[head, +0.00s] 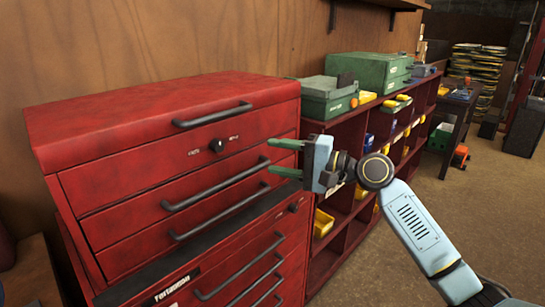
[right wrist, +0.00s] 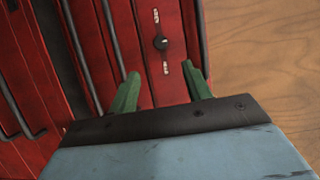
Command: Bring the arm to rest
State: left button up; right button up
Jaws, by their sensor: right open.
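My right gripper (head: 287,158) is open, with its green fingers spread and nothing between them. It is held level in front of the red tool chest (head: 160,97), near the right part of its upper drawers. In the right wrist view my right gripper (right wrist: 160,90) points at the chest front, with the dark lock knob (right wrist: 161,43) seen between the fingers. I cannot tell whether the fingertips touch the chest. The chest's drawers look shut. My right arm comes in from the lower right. My left gripper is in neither view.
A red shelf unit (head: 345,232) with yellow and blue bins stands right of the chest. Green cases (head: 368,71) sit on it. A wooden wall (head: 170,40) is behind. The brown floor (head: 480,225) at the right is clear. A dark table (head: 447,122) stands farther back.

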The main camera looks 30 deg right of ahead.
dwell(0.4)
jog(key=w+d+f+m+h, duration=0.1)
jog(key=d+f+h, duration=0.15)
jog(key=f, duration=0.85)
jog(key=w+d+f+m+h, duration=0.1)
jog(key=w+d+f+h, duration=0.15)
jog(key=f, duration=0.95)
jog(key=s+f+n+g+h, duration=0.15)
jog(key=s+f, duration=0.25)
jog(key=f, duration=0.4)
jog(key=s+d+f+g+h, duration=0.1)
jog(key=s+f+h, duration=0.15)
jog(key=f, duration=0.45)
jog(key=s+f+n+g+h, duration=0.15)
jog(key=s+f, duration=0.25)
jog(key=f, duration=0.4)
jog(key=s+a+f+n+g+h, duration=0.15)
jog(key=s+f+n+g, duration=0.25)
jog(key=s+f, duration=1.4)
jog(key=s+a+f+n+g, duration=0.1)
jog(key=s+a+f+n, duration=0.1)
jog(key=s, duration=0.6)
jog(key=s+a+f+n+g, duration=0.1)
jog(key=s+a+f+n, duration=0.1)
jog(key=s, duration=0.7)
jog(key=s+a+f+n+g, duration=0.2)
jog(key=s+a+n, duration=0.1)
jog(key=s, duration=0.5)
jog(key=shift+s+f, duration=0.15)
jog(key=shift+f, duration=0.2)
